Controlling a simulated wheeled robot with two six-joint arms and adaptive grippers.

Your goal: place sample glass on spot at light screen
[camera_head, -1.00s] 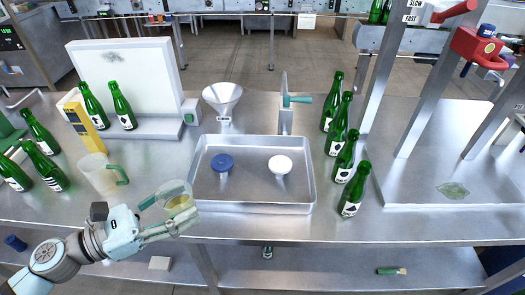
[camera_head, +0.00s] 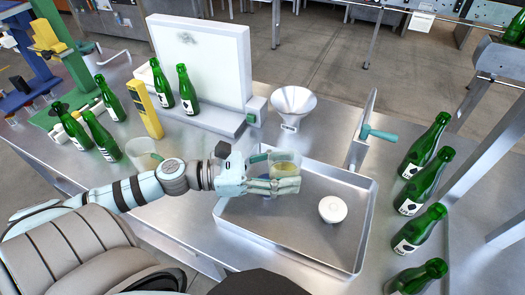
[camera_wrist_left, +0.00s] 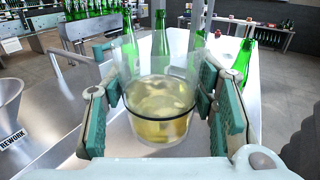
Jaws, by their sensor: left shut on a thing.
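The sample glass (camera_head: 286,160) is clear with pale yellow liquid. My left gripper (camera_head: 274,184) is shut around it and holds it upright over the left back part of the metal tray. In the left wrist view the glass (camera_wrist_left: 160,112) sits between the green finger pads. The light screen (camera_head: 204,62) is a white upright panel at the back left, with a smudge near its top. Its base ledge (camera_head: 212,118) runs along its front, and two green bottles (camera_head: 187,90) stand before the panel. The spot itself is not clearly made out. My right gripper is not in view.
The metal tray (camera_head: 372,215) holds a white round piece (camera_head: 332,209). A funnel (camera_head: 293,103) stands behind the tray. A yellow device (camera_head: 146,110) and a clear jug (camera_head: 142,150) stand left. Several green bottles (camera_head: 421,228) line the right side.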

